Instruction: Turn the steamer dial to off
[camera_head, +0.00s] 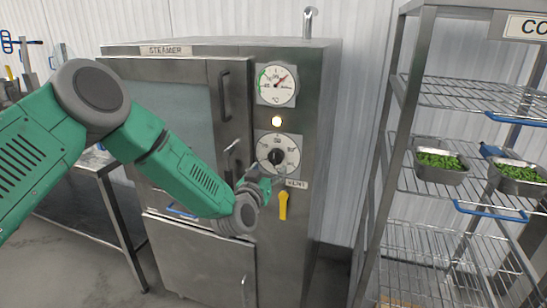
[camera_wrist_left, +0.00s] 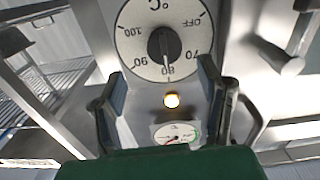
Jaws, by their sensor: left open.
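The steamer (camera_head: 180,52) stands upright with its door shut. Its round white temperature dial (camera_head: 290,143) is on the right side of the front, with a dark knob (camera_head: 277,156) at the centre. In the left wrist view the dial (camera_wrist_left: 138,57) appears rotated, and the mark on the knob (camera_wrist_left: 165,46) points near 80, away from OFF. My left gripper (camera_head: 264,183) is just below the dial in the head view. In the wrist view its open fingers (camera_wrist_left: 168,92) are spread wide, with nothing between them. My right gripper is in neither view.
A lit lamp (camera_head: 276,121) and a gauge (camera_head: 278,85) sit above the dial. A yellow vent handle (camera_head: 283,206) hangs below, close to my gripper. The door handle (camera_head: 225,96) is to the left. A wire rack (camera_head: 440,91) with pans of green food stands at right.

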